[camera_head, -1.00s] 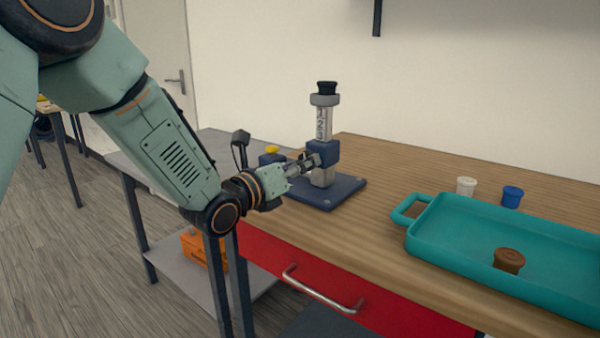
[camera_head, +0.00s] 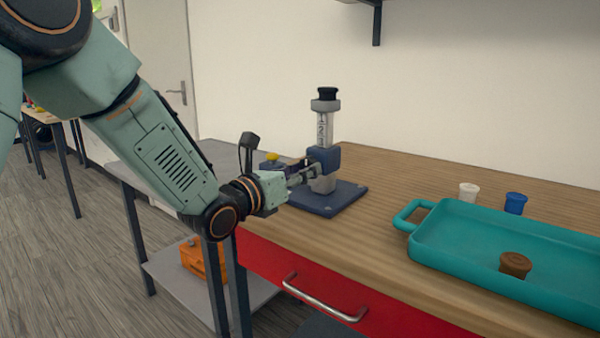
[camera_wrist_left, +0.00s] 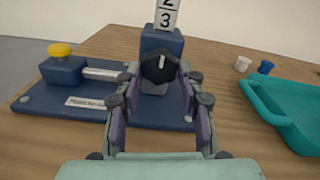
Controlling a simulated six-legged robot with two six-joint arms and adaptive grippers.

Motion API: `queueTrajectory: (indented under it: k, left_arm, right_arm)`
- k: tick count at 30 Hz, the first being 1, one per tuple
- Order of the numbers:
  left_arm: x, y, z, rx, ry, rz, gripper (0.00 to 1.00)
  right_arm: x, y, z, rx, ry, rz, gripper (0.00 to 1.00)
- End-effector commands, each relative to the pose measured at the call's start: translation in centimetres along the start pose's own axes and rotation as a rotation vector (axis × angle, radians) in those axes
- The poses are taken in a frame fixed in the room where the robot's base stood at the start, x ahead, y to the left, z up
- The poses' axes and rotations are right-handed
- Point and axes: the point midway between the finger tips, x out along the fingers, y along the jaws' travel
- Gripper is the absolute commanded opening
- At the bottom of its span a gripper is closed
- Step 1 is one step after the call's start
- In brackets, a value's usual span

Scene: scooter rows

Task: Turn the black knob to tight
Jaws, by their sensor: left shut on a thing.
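The black knob (camera_wrist_left: 160,67) sits on the front of a blue block (camera_wrist_left: 160,41) on an upright post, with a pale mark near its middle pointing roughly up. My left gripper (camera_wrist_left: 158,75) is shut on the knob, one finger on each side of it. In the head view my left gripper (camera_head: 312,169) reaches the blue block (camera_head: 325,157) from the left and hides the knob. The post carries a numbered scale (camera_head: 324,128) and stands on a blue base plate (camera_head: 342,197). I cannot read any tight mark. My right gripper is out of view.
A yellow-topped knob (camera_wrist_left: 60,50) stands at the left of the base plate. On the wooden bench, a teal tray (camera_head: 425,225) holds a brown lid (camera_head: 515,264). A white cup (camera_head: 468,192) and a blue cup (camera_head: 515,202) stand behind it. A red drawer (camera_head: 262,257) is below.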

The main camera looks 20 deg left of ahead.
Motion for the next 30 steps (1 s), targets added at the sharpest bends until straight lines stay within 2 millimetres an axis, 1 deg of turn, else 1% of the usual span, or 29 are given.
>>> queueTrajectory:
  k: [1, 2, 3, 10, 20, 23, 30]
  left_arm:
    - [0.1, 0.0, 0.5, 0.004, -0.012, 0.000, 0.07]
    - [0.1, 0.0, 0.5, 0.004, -0.012, 0.000, 0.07]
    - [0.1, 0.0, 0.5, 0.003, -0.012, 0.000, 0.42]
    - [0.1, 0.0, 0.3, 0.001, -0.006, 0.000, 0.61]
    - [0.0, 0.0, 0.3, 0.001, -0.003, 0.000, 0.61]
    - [0.0, -0.2, 1.3, 0.002, -0.005, -0.001, 0.61]
    - [0.0, -1.0, 5.8, 0.002, -0.008, -0.001, 0.61]
  right_arm:
    - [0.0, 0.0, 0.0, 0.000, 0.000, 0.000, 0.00]
    - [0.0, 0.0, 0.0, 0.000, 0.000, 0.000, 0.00]
    - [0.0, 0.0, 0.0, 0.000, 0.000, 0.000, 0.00]
    - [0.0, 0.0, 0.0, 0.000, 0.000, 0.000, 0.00]
    - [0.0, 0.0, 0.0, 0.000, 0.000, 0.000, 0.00]
    - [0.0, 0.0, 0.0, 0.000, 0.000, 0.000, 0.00]
    - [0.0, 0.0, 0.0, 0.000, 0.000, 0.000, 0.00]
